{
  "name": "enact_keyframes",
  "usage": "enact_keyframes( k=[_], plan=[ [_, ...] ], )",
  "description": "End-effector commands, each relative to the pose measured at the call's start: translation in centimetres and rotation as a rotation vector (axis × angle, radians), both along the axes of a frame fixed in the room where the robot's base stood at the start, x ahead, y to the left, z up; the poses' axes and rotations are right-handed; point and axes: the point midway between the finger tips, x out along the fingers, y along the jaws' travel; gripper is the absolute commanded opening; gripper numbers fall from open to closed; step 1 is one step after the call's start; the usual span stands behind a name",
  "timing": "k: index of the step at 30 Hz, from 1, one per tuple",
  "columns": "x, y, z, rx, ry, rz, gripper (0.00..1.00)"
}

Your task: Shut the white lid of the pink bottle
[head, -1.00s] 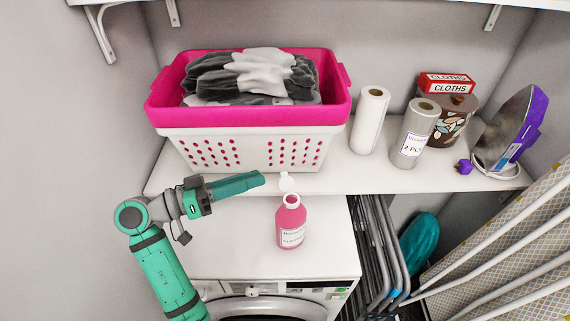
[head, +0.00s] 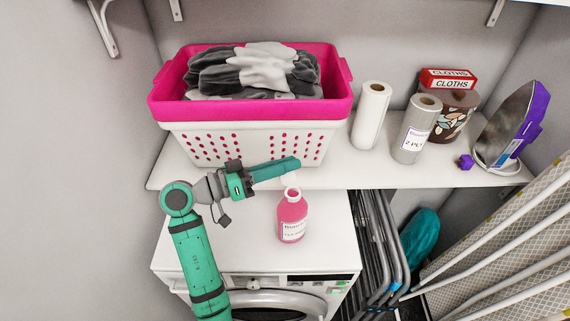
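The pink bottle (head: 291,222) stands upright on top of the white dryer, just in front of the shelf edge. The fingertips are just above and behind the lid. I cannot tell whether they touch it. The gripper holds nothing that I can see.
A pink and white laundry basket (head: 250,112) with grey cloths stands on the shelf (head: 365,175) close behind my gripper. Paper rolls (head: 371,115), a cloths box (head: 449,80) and an iron (head: 508,125) stand to the right. Folded racks (head: 375,250) are right of the dryer (head: 185,245).

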Motion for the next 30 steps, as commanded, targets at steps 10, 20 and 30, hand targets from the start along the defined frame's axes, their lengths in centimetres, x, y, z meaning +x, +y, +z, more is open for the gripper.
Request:
enact_keyframes(
  k=[10,20,30],
  plan=[
    [0.0,0.0,0.0,0.000,0.000,0.000,0.00],
    [-0.2,-0.1,0.1,0.017,-0.038,0.000,0.00],
    [-1.3,-0.5,0.5,0.104,-0.248,0.000,0.00]
  ],
)
